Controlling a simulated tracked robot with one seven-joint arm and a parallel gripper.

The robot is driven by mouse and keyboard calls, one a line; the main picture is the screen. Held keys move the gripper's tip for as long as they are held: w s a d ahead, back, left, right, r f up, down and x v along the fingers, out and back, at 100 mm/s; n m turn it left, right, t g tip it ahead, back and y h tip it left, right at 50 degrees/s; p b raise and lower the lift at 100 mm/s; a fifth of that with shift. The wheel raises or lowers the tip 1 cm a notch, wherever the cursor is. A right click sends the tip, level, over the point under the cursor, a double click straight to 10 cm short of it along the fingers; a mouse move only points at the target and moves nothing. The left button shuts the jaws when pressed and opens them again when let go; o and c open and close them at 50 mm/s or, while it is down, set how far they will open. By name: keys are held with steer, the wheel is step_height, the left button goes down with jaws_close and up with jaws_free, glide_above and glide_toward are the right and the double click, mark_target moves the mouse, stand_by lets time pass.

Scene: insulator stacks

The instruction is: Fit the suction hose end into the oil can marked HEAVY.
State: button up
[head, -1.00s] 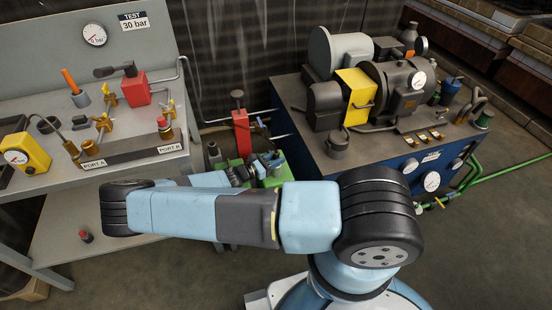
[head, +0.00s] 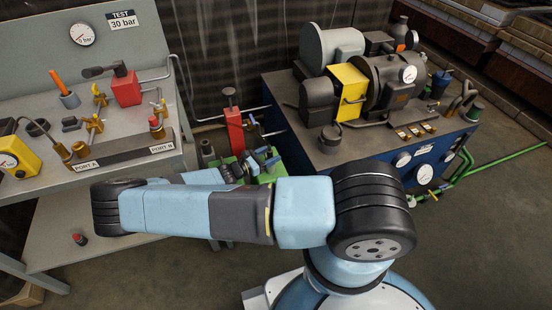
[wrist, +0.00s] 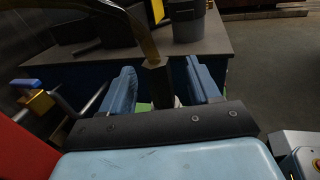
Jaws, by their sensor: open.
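My gripper (wrist: 163,88) shows in the wrist view with two blue fingers apart. A curved olive-brown tube with a hexagonal fitting (wrist: 155,77) stands between the fingers, seemingly untouched; I cannot tell whether it is the suction hose end. In the head view my gripper (head: 264,148) is small and partly hidden by my arm, beside a red hand pump (head: 234,130) and above a green surface (head: 268,177). No HEAVY marking is readable, so I cannot pick out that oil can.
A blue bench (head: 405,160) with motors and a yellow guard (head: 349,92) stands right of the gripper. A dark round can (wrist: 187,22) sits near its edge. The grey test bench (head: 60,150) with ports and valves stands at the left. Green pipes (head: 490,163) run along the floor.

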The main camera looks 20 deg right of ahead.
steer(key=s+r, duration=1.2)
steer(key=s, duration=0.2)
steer(key=shift+d, duration=0.1)
stand_by(0.3)
